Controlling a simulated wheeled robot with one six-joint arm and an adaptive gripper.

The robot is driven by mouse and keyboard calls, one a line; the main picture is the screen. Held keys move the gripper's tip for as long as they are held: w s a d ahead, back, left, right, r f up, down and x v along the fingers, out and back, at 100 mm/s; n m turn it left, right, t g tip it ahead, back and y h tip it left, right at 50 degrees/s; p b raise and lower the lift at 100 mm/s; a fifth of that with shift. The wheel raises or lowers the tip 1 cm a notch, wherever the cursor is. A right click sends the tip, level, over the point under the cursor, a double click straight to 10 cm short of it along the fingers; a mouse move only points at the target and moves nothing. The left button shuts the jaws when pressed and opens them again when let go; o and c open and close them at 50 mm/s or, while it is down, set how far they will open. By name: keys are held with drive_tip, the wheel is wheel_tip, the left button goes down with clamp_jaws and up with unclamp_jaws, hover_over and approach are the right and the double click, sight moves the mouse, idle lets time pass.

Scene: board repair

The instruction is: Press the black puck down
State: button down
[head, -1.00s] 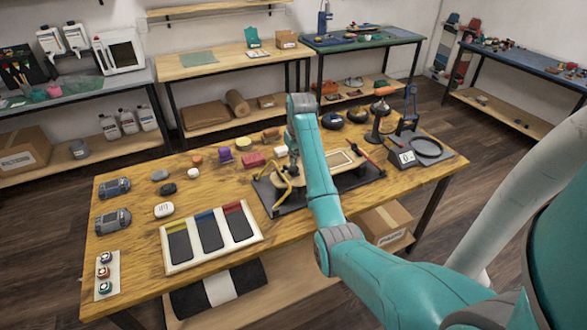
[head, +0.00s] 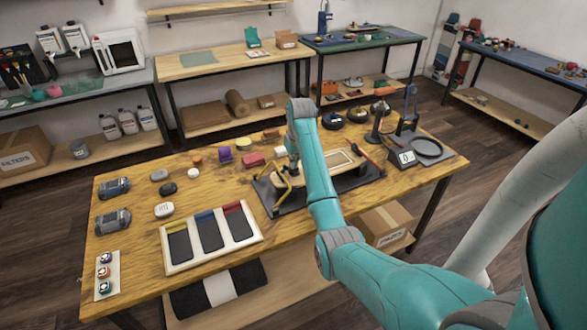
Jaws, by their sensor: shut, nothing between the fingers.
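A small black puck (head: 168,188) lies on the wooden table, left of the middle, beside a grey puck and a white puck. My gripper (head: 292,168) points down over the left part of the dark fixture (head: 268,192), close to the yellow clamp (head: 282,186). It is well to the right of the black puck and apart from it. My gripper is small in view and partly hidden by my arm, but its fingers look shut with nothing between them. I cannot tell whether its tips touch anything.
A grey puck (head: 159,175), a white puck (head: 193,173) and a white case (head: 164,210) surround the black puck. A three-slot tray (head: 168,267) lies in front. A scale (head: 428,150) and two dark round containers (head: 332,121) stand at the right and back.

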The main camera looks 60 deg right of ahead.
drive_tip(key=shift+f, duration=0.5)
idle(0.8)
drive_tip(key=shift+r, duration=0.1)
drive_tip(key=shift+r, duration=3.9)
